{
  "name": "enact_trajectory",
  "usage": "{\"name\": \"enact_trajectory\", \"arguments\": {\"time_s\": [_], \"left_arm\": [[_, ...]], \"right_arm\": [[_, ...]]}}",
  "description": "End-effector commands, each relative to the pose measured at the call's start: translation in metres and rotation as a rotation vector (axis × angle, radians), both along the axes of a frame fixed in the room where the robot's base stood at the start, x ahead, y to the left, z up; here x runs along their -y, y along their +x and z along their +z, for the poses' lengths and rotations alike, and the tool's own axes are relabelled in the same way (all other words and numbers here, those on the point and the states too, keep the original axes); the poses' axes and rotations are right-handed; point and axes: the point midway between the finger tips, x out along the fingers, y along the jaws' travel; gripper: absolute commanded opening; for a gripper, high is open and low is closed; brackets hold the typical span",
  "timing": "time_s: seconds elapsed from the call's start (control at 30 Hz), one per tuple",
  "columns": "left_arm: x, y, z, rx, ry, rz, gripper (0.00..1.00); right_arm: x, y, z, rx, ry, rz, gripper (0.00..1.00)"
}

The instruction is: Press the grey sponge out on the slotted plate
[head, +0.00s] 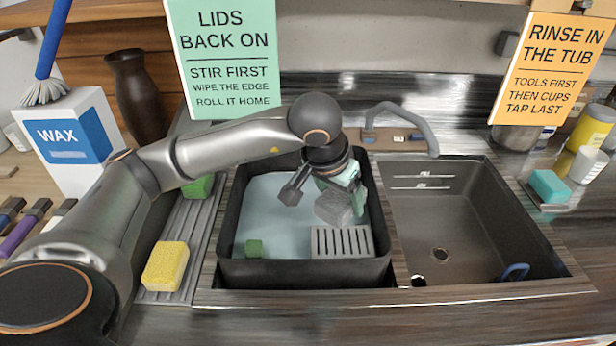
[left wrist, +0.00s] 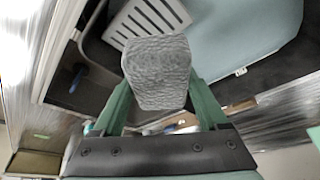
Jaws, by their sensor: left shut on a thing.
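The grey sponge (head: 333,208) is a rough block held between the green fingers of my left gripper (head: 346,186). In the left wrist view the sponge (left wrist: 157,72) sits between both fingers, which are shut on it. The slotted plate (head: 341,243) is a light grey piece at the front right of the dark tub (head: 300,272). The sponge shows at the plate's far edge in the head view; I cannot tell whether they touch. Part of the plate (left wrist: 146,20) shows beyond the sponge in the left wrist view. My right gripper is out of view.
A yellow sponge (head: 165,266) lies on the ribbed board at left.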

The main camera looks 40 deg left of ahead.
Motion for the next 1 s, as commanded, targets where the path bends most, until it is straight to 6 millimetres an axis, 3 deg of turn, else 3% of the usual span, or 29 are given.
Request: {"name": "enact_trajectory", "arguments": {"time_s": [0.1,0.2,1.0], "left_arm": [[0.019,-0.008,-0.001,0.006,0.001,-0.089,0.32],[0.024,-0.010,-0.003,0.006,0.002,-0.109,0.32],[0.022,-0.010,-0.056,0.007,0.003,-0.106,0.32]], "right_arm": [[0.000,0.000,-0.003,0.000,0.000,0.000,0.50],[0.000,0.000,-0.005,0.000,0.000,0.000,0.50],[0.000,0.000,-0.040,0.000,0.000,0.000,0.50]]}}
